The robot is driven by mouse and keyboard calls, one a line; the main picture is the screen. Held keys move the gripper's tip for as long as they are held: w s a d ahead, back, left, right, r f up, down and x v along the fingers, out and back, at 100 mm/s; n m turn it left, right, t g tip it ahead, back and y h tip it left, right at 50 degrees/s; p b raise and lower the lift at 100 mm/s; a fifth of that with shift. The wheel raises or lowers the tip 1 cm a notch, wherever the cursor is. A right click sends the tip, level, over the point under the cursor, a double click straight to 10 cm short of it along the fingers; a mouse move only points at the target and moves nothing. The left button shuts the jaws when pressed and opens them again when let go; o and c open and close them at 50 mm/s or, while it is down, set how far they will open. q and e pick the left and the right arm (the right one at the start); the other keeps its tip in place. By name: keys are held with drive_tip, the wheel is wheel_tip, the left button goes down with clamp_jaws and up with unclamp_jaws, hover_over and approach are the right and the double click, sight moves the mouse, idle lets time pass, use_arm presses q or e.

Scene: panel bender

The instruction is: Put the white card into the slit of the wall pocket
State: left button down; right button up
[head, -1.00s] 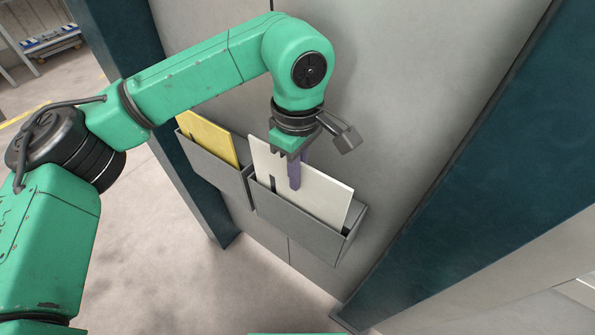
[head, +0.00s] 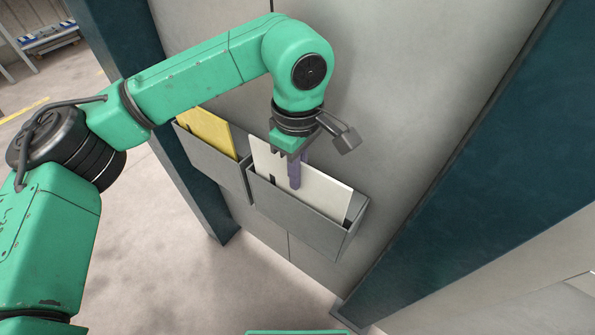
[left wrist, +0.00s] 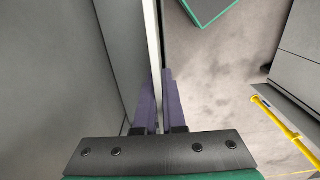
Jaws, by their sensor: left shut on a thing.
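The white card (head: 325,192) stands in the right grey wall pocket (head: 300,222), with its lower part hidden behind the pocket's front wall. Its upper part stands above the rim. My left gripper (head: 294,182) is above the pocket, pointing down, and is shut on the card. One purple finger shows against the card's front face. In the left wrist view, the card (left wrist: 153,45) appears as a thin white edge running up from between the two fingers (left wrist: 158,105). The card's bottom edge cannot be seen. My right gripper is not in view.
A second grey pocket (head: 207,160) to the left holds a yellow card (head: 208,133). Both pockets hang on the grey panel (head: 420,90). A dark teal post (head: 480,210) stands on the right. Open floor (head: 170,270) lies below and left.

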use_arm(q)
drive_tip(key=c, duration=0.9)
unclamp_jaws()
drive_tip(key=shift+r, duration=0.1)
wheel_tip(320, 180, up, 14)
drive_tip(key=shift+r, duration=0.25)
